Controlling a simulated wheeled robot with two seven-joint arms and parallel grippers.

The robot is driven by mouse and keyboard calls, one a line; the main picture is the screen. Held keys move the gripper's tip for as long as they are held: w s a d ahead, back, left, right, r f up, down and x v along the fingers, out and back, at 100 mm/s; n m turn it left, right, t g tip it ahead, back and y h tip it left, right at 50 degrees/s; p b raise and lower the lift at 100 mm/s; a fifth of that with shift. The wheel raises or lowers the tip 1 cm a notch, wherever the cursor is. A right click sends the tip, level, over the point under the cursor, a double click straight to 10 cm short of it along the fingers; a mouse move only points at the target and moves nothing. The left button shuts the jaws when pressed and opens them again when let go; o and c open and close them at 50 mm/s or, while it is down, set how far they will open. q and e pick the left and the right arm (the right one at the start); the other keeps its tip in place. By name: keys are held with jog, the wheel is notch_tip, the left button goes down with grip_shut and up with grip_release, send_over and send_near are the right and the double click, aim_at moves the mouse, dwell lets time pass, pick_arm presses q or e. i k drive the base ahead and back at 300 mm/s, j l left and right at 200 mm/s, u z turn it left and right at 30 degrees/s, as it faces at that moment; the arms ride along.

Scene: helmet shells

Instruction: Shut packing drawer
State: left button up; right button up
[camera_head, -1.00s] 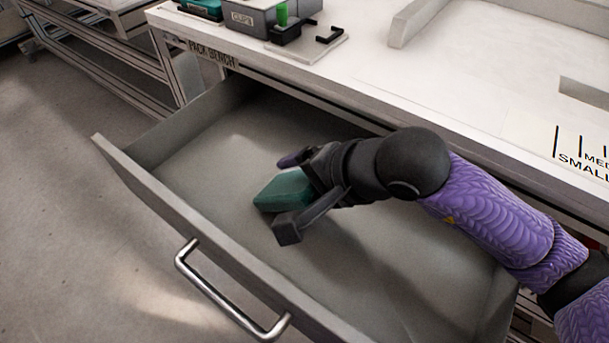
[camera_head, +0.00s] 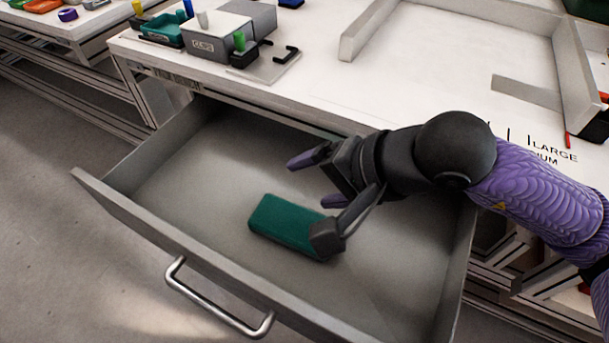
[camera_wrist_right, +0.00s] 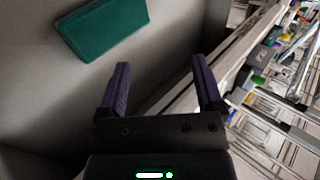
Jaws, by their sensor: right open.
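The packing drawer (camera_head: 190,230) stands pulled out from the bench, with a metal bar handle (camera_head: 218,302) on its front. A green block (camera_head: 287,225) lies flat on the drawer floor; it also shows at the upper left of the right wrist view (camera_wrist_right: 102,26). My right gripper (camera_head: 318,180) is inside or just above the drawer, open and empty, with its purple-padded fingers apart. In the right wrist view the open fingers (camera_wrist_right: 160,85) point towards the drawer wall, apart from the block. My left gripper is not in view.
The bench top (camera_head: 400,100) is above the drawer. It bears a grey box (camera_head: 212,45), a teal tray (camera_head: 162,30) and a pale raised frame (camera_head: 365,30). Another table with coloured items stands at the far left. Floor (camera_head: 60,260) in front of the drawer is clear.

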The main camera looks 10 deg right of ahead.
aim_at(192, 188)
jog(key=k, duration=1.5)
